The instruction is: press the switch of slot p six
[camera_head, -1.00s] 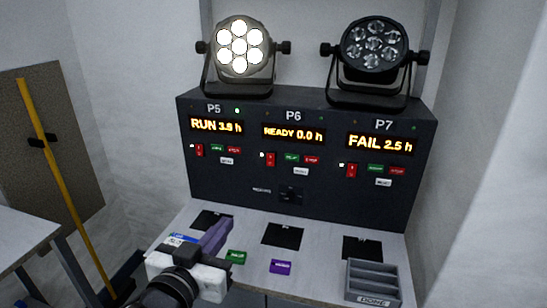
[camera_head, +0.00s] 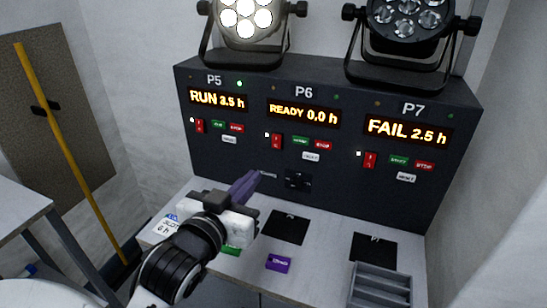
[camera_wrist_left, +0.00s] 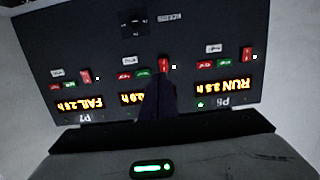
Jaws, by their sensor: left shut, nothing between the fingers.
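The dark panel (camera_head: 225,165) has three slots, P5, P6 and P7. The P6 slot (camera_head: 303,112) is in the middle and its display reads READY 0.0 h. Its red rocker switch (camera_head: 276,141) sits left of a green and a red button. My left gripper (camera_head: 252,179) is shut and empty, its purple fingers pointing at the panel, below and left of that switch in the head view. In the left wrist view, which is upside down, the fingers (camera_wrist_left: 158,100) cover part of the P6 display, with the P6 switch (camera_wrist_left: 163,65) just past their tips. My right gripper is not in view.
P5 (camera_head: 217,98) reads RUN and its lamp is lit; P7 (camera_head: 407,131) reads FAIL. On the bench are black mats (camera_head: 288,228), a purple block (camera_head: 278,263), a green block (camera_head: 231,250) and a grey tray (camera_head: 381,287) at the right.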

